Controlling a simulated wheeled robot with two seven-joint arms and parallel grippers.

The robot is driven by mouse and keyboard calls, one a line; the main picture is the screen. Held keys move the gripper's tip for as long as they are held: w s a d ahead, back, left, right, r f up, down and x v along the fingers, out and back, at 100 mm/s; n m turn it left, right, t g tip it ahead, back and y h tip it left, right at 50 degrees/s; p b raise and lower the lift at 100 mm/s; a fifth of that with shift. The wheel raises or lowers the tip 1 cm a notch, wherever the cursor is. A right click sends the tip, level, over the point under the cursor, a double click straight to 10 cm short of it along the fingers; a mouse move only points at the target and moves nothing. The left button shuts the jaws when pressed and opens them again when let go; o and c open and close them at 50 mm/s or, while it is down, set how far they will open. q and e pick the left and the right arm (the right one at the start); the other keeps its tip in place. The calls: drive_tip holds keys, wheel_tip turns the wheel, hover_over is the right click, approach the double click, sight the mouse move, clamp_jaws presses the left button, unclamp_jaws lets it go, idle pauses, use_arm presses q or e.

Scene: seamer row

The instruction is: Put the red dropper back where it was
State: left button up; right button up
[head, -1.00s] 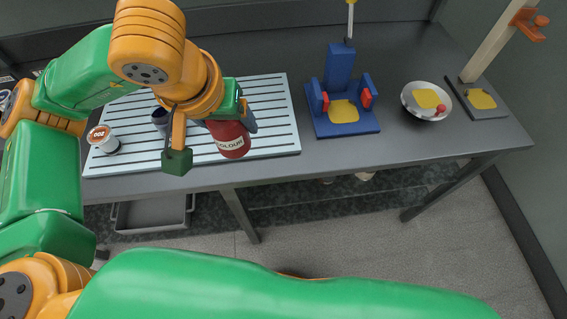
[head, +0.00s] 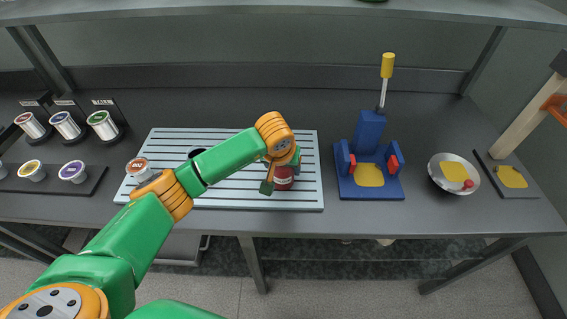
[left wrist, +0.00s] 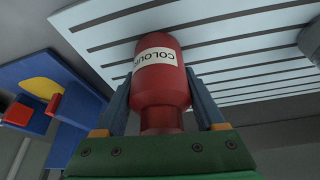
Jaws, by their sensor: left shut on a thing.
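The red dropper (head: 283,181) is a red bottle with a white label reading COLOUR. My left gripper (head: 281,173) is shut on it over the right part of the pale slatted rack (head: 304,150). In the left wrist view the red dropper (left wrist: 160,75) sits between the two blue-grey fingers, with its narrow neck towards the palm. I cannot tell whether it touches the rack. The arm hides part of the rack. My right gripper is not in view.
A white pot with an orange-brown lid (head: 139,170) stands at the rack's left. The blue seamer (head: 368,130), a bowl (head: 436,172) and a grey board (head: 528,186) stand to the right. Several cans (head: 102,125) are left.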

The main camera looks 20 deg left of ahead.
use_arm(q)
drive_tip(key=shift+f, duration=0.1)
drive_tip(key=o, duration=1.5)
drive_tip(key=shift+r, duration=0.25)
drive_tip(key=b+v, duration=0.1)
drive_tip(key=v, duration=1.1)
drive_tip(key=shift+s, duration=0.1)
